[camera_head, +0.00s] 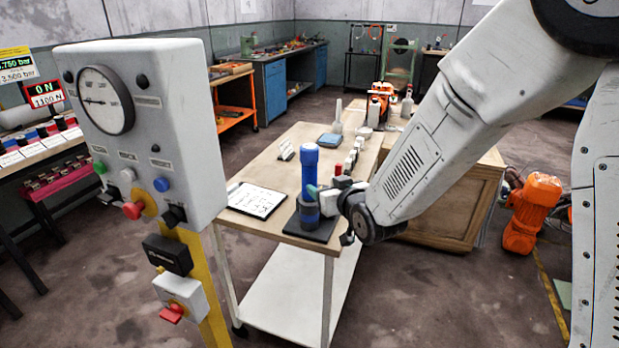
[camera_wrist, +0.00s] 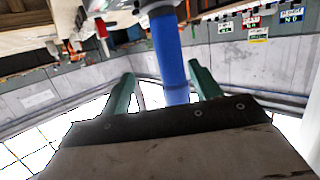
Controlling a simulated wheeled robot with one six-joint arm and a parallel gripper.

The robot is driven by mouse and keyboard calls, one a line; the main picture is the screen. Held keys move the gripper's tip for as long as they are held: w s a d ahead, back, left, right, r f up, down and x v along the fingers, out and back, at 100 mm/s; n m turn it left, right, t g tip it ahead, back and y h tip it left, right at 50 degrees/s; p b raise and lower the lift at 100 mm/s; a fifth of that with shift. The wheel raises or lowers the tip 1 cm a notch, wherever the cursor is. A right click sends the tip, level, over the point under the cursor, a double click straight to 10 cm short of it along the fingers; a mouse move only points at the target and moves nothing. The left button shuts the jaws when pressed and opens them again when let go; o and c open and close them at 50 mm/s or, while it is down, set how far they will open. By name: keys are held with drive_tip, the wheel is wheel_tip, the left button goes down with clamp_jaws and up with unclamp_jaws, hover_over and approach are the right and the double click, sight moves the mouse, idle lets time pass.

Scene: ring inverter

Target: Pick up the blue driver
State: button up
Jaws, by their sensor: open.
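The blue driver (camera_head: 309,163) stands upright on the near end of the wooden table. Its lower end meets a dark grey cylindrical piece (camera_head: 308,217) on a black plate (camera_head: 316,230). My gripper (camera_head: 313,190) comes in from the right at the driver's lower part. In the wrist view, which looks upside down, the blue driver (camera_wrist: 170,50) passes between the two green fingers of my gripper (camera_wrist: 163,82). The fingers are open, with a gap visible on both sides of the driver. My wrist partly hides the area right of the driver in the head view.
A white sheet with markings (camera_head: 256,200) lies left of the driver on the table (camera_head: 268,172). Several small white pieces line the table's right edge. A control panel with a gauge (camera_head: 148,130) stands close at left. An orange machine (camera_head: 532,210) is on the floor at right.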

sight(313, 182)
drive_tip(key=shift+w+a+f, duration=0.15)
drive_tip(key=shift+a+f, duration=0.05)
drive_tip(key=shift+a, duration=0.2)
drive_tip(key=shift+w+a+f, duration=0.15)
drive_tip(key=shift+a, duration=0.2)
drive_tip(key=shift+t, duration=0.3)
drive_tip(key=x, duration=0.7)
drive_tip(key=shift+w+a+f, duration=0.1)
drive_tip(key=shift+a+f, duration=0.05)
drive_tip(key=shift+a, duration=0.1)
drive_tip(key=c, duration=1.2)
